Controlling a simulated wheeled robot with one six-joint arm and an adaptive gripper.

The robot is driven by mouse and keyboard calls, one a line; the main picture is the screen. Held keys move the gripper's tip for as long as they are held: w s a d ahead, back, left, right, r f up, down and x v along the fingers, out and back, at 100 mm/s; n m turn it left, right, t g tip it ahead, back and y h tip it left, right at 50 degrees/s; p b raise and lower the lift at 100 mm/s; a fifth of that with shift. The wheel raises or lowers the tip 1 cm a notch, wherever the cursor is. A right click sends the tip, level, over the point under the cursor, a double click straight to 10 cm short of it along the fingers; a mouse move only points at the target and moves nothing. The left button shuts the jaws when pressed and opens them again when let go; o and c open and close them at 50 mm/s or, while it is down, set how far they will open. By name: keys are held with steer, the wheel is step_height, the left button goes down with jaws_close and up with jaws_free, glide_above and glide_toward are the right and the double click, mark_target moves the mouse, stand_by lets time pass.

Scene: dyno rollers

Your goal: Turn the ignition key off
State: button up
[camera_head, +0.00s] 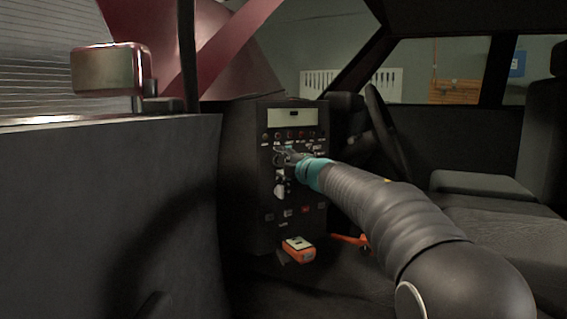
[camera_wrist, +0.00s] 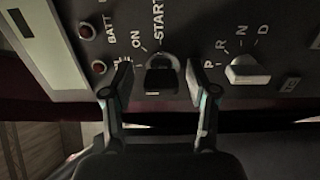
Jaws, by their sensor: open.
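The ignition key (camera_wrist: 161,82) has a dark head in a round, light-rimmed switch on the control panel (camera_head: 240,190). ON and START labels stand around it in the wrist view. Which mark it points to I cannot tell. My gripper (camera_wrist: 158,76) is open, with one finger on each side of the key head. Gaps show between the fingers and the key. In the head view my gripper (camera_head: 288,157) is at the panel's face and hides the key.
A P-R-N-D selector knob (camera_wrist: 248,70) sits just right of my right finger. Red indicators (camera_wrist: 99,68) lie to the left. An orange device (camera_head: 298,251) sits below the panel. A steering wheel (camera_head: 385,130) and seat (camera_head: 490,210) are to the right; a door (camera_head: 110,200) is at left.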

steer(key=v, duration=1.2)
